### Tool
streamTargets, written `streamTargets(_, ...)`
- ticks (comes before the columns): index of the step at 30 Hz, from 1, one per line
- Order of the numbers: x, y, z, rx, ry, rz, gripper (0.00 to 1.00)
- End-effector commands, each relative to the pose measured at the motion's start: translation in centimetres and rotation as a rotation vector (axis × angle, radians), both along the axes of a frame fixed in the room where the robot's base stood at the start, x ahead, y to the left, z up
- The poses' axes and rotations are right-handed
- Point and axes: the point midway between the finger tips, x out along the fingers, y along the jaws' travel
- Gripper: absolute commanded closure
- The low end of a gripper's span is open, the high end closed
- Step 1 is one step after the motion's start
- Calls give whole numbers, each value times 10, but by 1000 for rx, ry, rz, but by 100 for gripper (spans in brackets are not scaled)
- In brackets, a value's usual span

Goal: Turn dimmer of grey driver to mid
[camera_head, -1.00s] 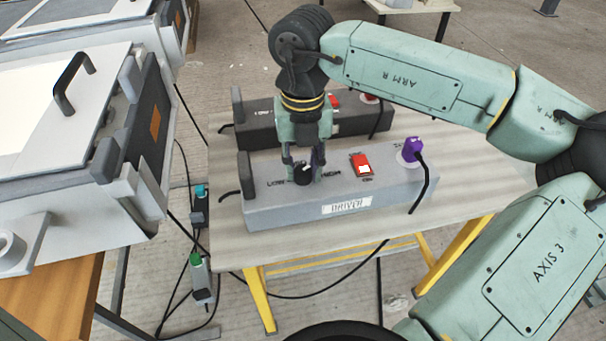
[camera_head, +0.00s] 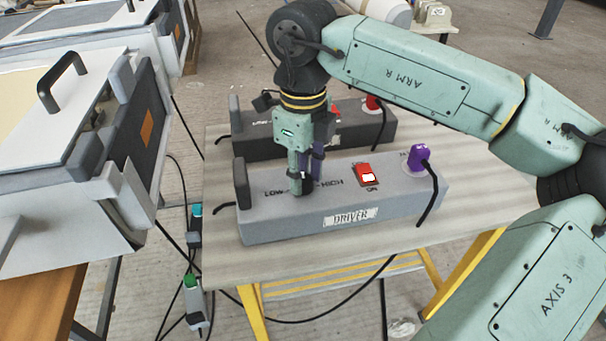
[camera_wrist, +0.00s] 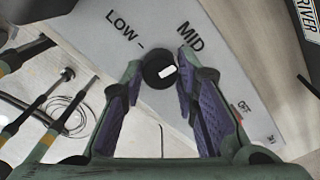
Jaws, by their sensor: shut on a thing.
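The grey driver (camera_head: 285,219) is a long box labelled DRIVER, lying on the table. Its dimmer is a black knob (camera_wrist: 156,62) with a white pointer mark. LOW and MID are printed beside it in the wrist view; the mark sits on the knob's right part in that view, and I cannot tell exactly which label it points at. My gripper (camera_head: 305,183) points down over the driver, its purple-padded fingers shut on the knob from both sides. The fingers also show in the wrist view (camera_wrist: 159,82). In the head view they hide most of the knob.
A red switch (camera_head: 366,175) and a purple plug (camera_head: 418,157) with a black cable are on the driver, right of the knob. A darker box (camera_head: 355,132) stands behind it. The pale table (camera_head: 480,190) is clear at right. A white mould machine (camera_head: 70,190) stands at left.

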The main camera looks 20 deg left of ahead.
Motion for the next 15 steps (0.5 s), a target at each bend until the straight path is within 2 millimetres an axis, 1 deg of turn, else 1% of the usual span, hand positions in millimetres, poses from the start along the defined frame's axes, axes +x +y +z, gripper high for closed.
streamTargets(6, 1, 0, 0, 2, -1, 92, 100)
streamTargets(15, 1, 0, 0, 2, -1, 136, 100)
